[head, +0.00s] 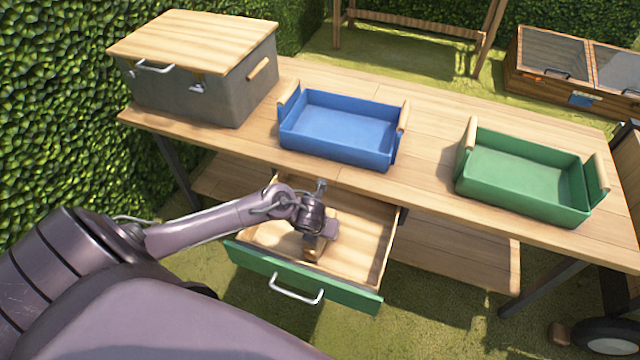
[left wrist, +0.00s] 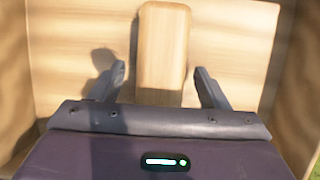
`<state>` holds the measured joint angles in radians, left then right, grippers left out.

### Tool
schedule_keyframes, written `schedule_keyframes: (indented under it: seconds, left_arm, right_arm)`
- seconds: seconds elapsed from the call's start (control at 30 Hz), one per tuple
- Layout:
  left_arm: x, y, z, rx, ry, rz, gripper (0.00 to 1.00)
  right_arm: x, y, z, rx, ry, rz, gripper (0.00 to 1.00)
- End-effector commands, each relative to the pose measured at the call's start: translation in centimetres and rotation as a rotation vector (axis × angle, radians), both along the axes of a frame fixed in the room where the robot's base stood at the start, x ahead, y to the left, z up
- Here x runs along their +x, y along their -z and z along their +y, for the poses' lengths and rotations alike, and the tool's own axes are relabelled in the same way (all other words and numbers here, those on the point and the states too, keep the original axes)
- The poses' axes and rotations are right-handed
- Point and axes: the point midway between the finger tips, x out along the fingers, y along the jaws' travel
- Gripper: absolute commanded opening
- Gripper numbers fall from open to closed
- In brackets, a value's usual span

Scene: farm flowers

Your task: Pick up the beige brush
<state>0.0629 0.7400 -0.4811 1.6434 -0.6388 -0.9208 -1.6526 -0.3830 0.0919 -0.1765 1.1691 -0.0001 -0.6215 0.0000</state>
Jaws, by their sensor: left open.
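The beige brush (left wrist: 163,45) lies on the bottom of the open drawer in the left wrist view, a long pale wooden block with a rounded far end. In the head view a small part of the brush (head: 313,252) shows below my gripper; the rest is hidden. My left gripper (left wrist: 162,85) is open, with one finger to each side of the brush's near part. In the head view my left gripper (head: 318,238) points down into the drawer (head: 372,225). I cannot tell whether the fingers touch the brush. My right gripper is not in view.
The drawer has a green front (head: 345,291) with a metal handle. Its wooden walls surround my gripper. On the table (head: 425,130) stand a grey lidded box (head: 240,90), a blue tray (head: 335,155) and a green tray (head: 520,205). A hedge rises at the left.

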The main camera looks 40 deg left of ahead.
Motion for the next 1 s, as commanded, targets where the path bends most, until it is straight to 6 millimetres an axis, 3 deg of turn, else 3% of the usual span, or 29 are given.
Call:
schedule_keyframes:
  seconds: [0.1, 0.5, 0.77, 0.93, 1.0]
  left_arm:
    - [0.0, -0.1, 0.0, 0.0, 0.0, 0.0, 0.68]
    - [0.0, -0.1, 0.0, 0.0, 0.0, -0.001, 0.15]
    - [0.0, -0.3, 0.0, 0.0, 0.0, -0.001, 0.14]
    - [0.1, -1.7, 0.0, 0.0, 0.0, -0.003, 0.14]
    - [0.1, -2.8, 0.0, 0.0, 0.001, -0.004, 0.14]
  right_arm:
    - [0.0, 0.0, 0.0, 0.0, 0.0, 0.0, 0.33]
    - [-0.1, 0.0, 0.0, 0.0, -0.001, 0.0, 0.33]
    - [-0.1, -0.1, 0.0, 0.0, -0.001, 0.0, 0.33]
    - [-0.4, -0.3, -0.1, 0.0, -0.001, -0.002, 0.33]
    - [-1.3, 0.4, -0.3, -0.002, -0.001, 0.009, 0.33]
